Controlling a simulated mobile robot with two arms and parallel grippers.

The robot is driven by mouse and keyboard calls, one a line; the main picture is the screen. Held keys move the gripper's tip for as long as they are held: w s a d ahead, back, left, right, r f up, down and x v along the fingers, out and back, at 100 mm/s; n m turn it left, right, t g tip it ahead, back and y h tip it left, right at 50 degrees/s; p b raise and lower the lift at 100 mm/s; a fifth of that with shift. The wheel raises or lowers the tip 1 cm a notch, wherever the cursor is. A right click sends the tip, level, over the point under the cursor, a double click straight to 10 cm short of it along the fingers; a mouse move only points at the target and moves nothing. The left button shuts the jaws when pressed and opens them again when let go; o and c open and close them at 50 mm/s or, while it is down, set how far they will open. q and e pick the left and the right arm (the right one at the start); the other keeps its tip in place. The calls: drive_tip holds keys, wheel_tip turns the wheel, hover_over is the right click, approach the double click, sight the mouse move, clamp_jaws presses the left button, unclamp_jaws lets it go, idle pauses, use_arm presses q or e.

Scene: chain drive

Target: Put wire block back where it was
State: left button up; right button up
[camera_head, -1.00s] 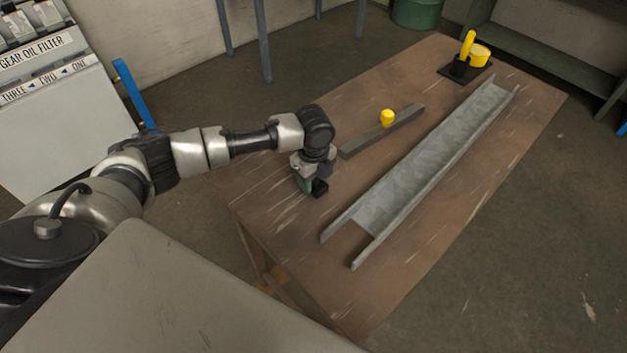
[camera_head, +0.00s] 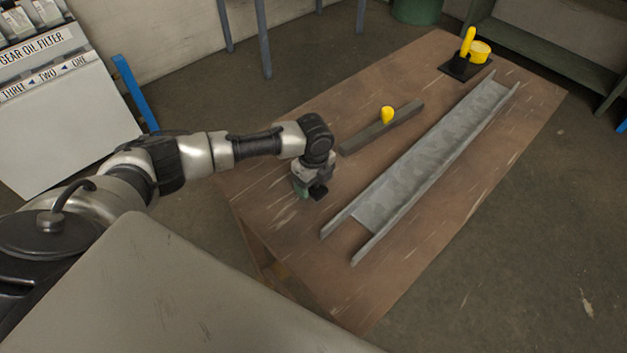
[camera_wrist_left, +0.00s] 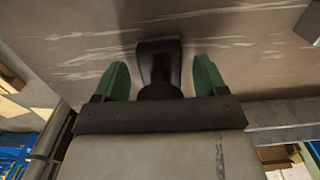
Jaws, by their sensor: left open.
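A black block (camera_wrist_left: 159,64) with a rounded lower end, which I take for the wire block, is at the near left end of the wooden table. In the left wrist view it is between the two green fingers of my left gripper (camera_wrist_left: 160,78), with a gap on each side. In the head view my left gripper (camera_head: 309,191) points down at the tabletop, and the black block (camera_head: 319,192) shows only partly beside it. Whether the block rests on the table is hard to tell. My right gripper is not in view.
On the table (camera_head: 290,240) lie a long grey metal channel (camera_head: 415,165) and a dark bar (camera_head: 370,134) with a yellow knob (camera_head: 387,114). A black base (camera_head: 455,70) with a yellow post (camera_head: 467,42) and yellow cylinder (camera_head: 481,51) stands at the far end.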

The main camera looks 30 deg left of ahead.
use_arm(q)
wheel_tip(320, 180, up, 11)
drive_tip(key=shift+r+b, duration=0.1)
drive_tip(key=shift+b, duration=1.1)
drive_tip(key=shift+r, duration=0.5)
